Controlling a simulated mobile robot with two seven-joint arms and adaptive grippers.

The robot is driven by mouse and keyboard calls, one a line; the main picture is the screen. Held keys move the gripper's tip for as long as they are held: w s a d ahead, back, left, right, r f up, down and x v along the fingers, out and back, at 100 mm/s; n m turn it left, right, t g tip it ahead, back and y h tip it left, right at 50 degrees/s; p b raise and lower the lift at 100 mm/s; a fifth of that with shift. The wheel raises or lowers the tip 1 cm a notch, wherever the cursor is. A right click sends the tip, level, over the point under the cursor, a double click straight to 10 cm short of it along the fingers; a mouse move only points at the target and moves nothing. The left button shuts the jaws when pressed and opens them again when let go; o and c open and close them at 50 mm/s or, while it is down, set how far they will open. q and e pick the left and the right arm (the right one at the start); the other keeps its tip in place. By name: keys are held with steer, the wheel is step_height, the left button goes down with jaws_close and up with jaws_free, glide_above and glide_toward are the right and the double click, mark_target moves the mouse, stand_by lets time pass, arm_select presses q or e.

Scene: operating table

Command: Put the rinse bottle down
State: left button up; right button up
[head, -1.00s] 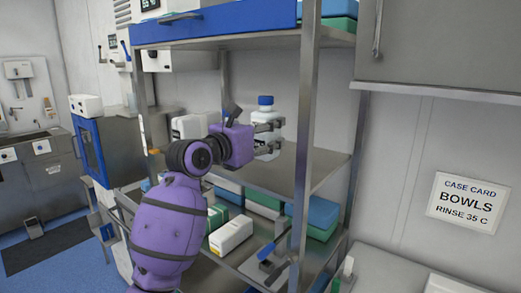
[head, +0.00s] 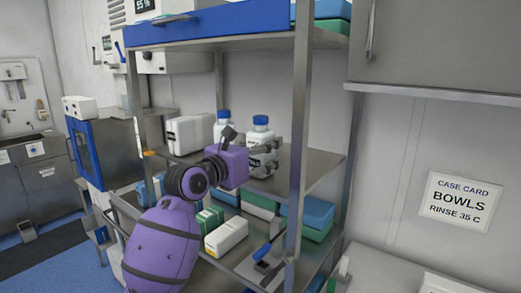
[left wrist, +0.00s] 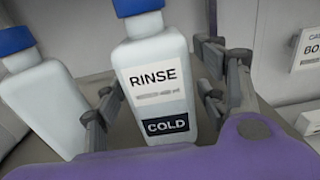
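My left gripper (head: 267,160) is shut on the rinse bottle (head: 261,137), a white bottle with a blue cap, over the rack's middle shelf (head: 318,160). In the left wrist view the rinse bottle (left wrist: 158,75) reads "RINSE" and "COLD", with the fingers of my left gripper (left wrist: 155,95) on both sides of it. It stands about upright; its base is hidden, so I cannot tell if it touches the shelf. A second blue-capped bottle (head: 223,127) stands to its left and shows in the left wrist view (left wrist: 40,95). My right gripper is not in view.
White containers (head: 185,134) stand at the shelf's left. A rack post (head: 299,120) rises just right of the held bottle. Boxes fill the shelf below, including a white one (head: 226,236). A wall card (head: 460,203) reads "CASE CARD BOWLS RINSE 35 C". Shelf right of the bottle is clear.

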arm_select(q)
steer(key=shift+r, duration=0.1)
steer(key=v, duration=1.2)
steer(key=s+a+f+m+g+y, duration=0.1)
steer(key=s+a+f+m+y, duration=0.2)
steer(key=f, duration=0.9)
steer(key=s+a+f+m+y, duration=0.25)
steer(key=f+m, duration=0.25)
steer(key=f, duration=0.7)
steer(key=s+a+f+m+g+y, duration=0.1)
steer(key=s+a+f+m+y, duration=0.2)
steer(key=f, duration=0.9)
steer(key=s+a+f+m+g+y, duration=0.1)
steer(key=s+f+m, duration=0.8)
steer(key=s, duration=0.5)
steer(key=s+a+f+m+g, duration=0.1)
steer(key=s+f+m+g, duration=0.1)
steer(key=s+f+m, duration=0.7)
steer(key=s+f, duration=0.5)
steer(key=shift+s+a+g+y, duration=0.2)
steer(key=shift+a+g+y, duration=0.1)
steer(key=shift+a+y, duration=0.05)
